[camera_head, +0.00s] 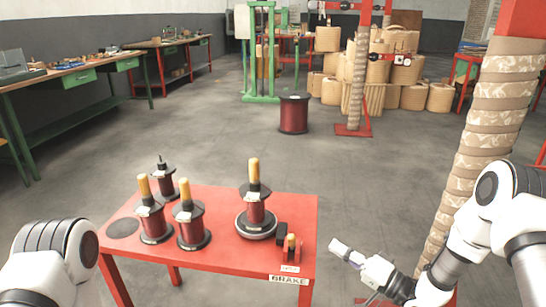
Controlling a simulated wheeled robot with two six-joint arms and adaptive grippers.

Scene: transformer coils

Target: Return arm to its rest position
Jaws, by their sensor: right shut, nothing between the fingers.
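My right gripper (347,252) is shut and empty, out over the floor just to the right of the red table (226,203). Its arm comes in from the right edge of the head view. Of my left arm, only white links show at the lower left; the left gripper is out of view. On the table stand several dark red coils with black flanges. One coil (256,212) with a tan handle sits upright on a round grey base (243,229) at the table's right side.
Two handled coils (155,223) (191,229) and a smaller one (165,182) stand at the table's left. A small brake unit (291,248) sits at its front right corner. A wrapped column (485,135) rises at the right. A large red spool (294,113) stands on open floor behind.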

